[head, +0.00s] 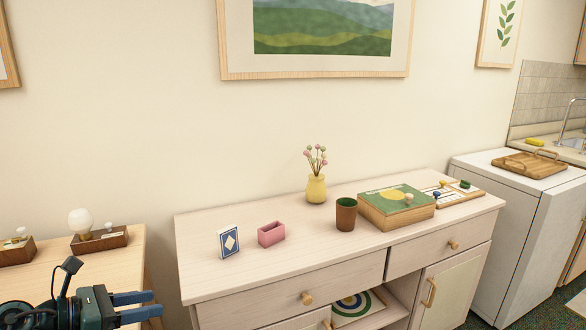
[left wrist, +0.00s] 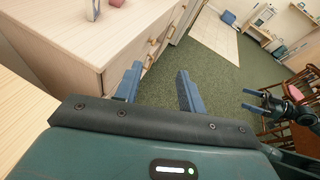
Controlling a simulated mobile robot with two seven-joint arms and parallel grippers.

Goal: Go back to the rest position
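My left gripper (head: 146,305) is low at the left in the head view, beside the front left corner of the pale sideboard. Its two blue fingers are apart with nothing between them. In the left wrist view its fingers (left wrist: 157,88) are also apart, over the green carpet and near the sideboard's drawer front. My right gripper (left wrist: 250,98) shows at the right of the left wrist view, its blue fingers apart and nothing seen between them. It is not in the head view.
The sideboard (head: 215,271) carries a card box (head: 229,243), pink holder (head: 271,234), brown cup (head: 346,215), yellow vase (head: 316,190) and board game box (head: 397,208). A wooden table (head: 112,262) with a lamp (head: 82,222) stands left. Wooden chairs (left wrist: 290,125) are near my right gripper.

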